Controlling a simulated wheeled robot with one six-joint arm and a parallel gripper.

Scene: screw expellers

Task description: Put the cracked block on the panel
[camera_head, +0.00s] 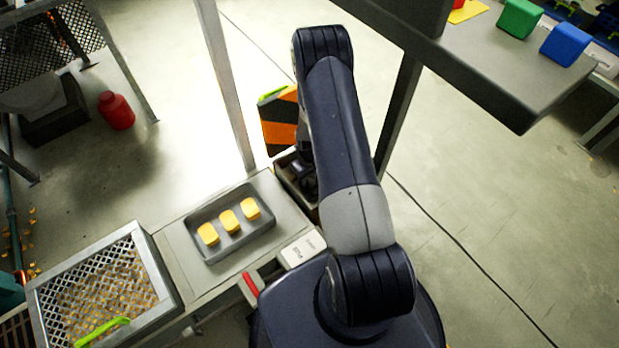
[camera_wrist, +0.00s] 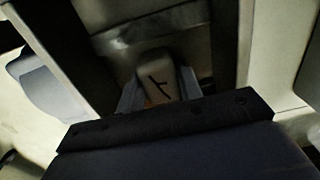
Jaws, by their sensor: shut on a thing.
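In the wrist view my gripper (camera_wrist: 160,92) has one finger on each side of a pale block (camera_wrist: 157,77) with a dark branching crack mark on its face. The gripper is shut on this block. The block sits low in a dim, narrow space between dark walls; whether it touches a surface below cannot be told. In the head view my arm reaches away from me, and the gripper and block are mostly hidden behind it. I cannot tell for sure which thing is the panel; a flat yellow piece (camera_head: 467,11) lies on the raised shelf at upper right.
The grey shelf (camera_head: 490,75) holds a green block (camera_head: 519,18) and a blue block (camera_head: 565,44). A tray (camera_head: 262,229) with yellow blocks and a mesh-covered box (camera_head: 150,268) stand at lower left. Posts flank my arm. A black-and-orange striped thing (camera_head: 280,120) stands beside it.

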